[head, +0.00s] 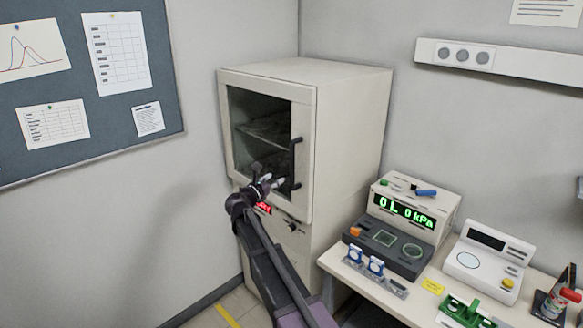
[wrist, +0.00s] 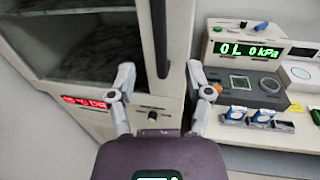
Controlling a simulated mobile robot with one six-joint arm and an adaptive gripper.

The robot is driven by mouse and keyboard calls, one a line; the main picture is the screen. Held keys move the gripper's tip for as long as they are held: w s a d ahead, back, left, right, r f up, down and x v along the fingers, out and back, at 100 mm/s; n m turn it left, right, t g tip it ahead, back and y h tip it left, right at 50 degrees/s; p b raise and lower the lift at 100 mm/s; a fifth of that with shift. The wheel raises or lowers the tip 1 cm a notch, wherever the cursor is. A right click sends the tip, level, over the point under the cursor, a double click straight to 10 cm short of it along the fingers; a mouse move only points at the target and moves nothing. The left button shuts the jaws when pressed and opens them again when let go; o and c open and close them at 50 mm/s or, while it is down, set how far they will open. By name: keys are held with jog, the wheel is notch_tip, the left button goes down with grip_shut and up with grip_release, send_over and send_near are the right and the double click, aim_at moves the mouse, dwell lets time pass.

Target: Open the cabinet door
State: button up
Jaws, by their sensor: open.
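The cabinet (head: 345,130) stands in the corner, a beige box with a dark-windowed door (head: 307,105) that looks shut. A black vertical handle (head: 296,163) is on the right side of the door frame. My gripper (head: 274,182) is open in front of the door, close to the handle's lower part. In the wrist view, the handle (wrist: 160,40) appears between the two spread fingers of my gripper (wrist: 160,72). I cannot tell the remaining gap in depth, and no grip on the handle shows.
A red display (wrist: 84,102) and a dark knob (head: 291,226) are below the door. A table (head: 340,262) to the right carries a pressure device (head: 412,222), a white instrument (head: 488,258) and small items. A wall with a noticeboard (head: 75,95) is at the left.

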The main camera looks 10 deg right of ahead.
aim_at(291, 167)
jog(key=x, duration=1.1)
jog(key=shift+w+d, duration=0.25)
grip_shut()
jog(key=shift+a, duration=0.2)
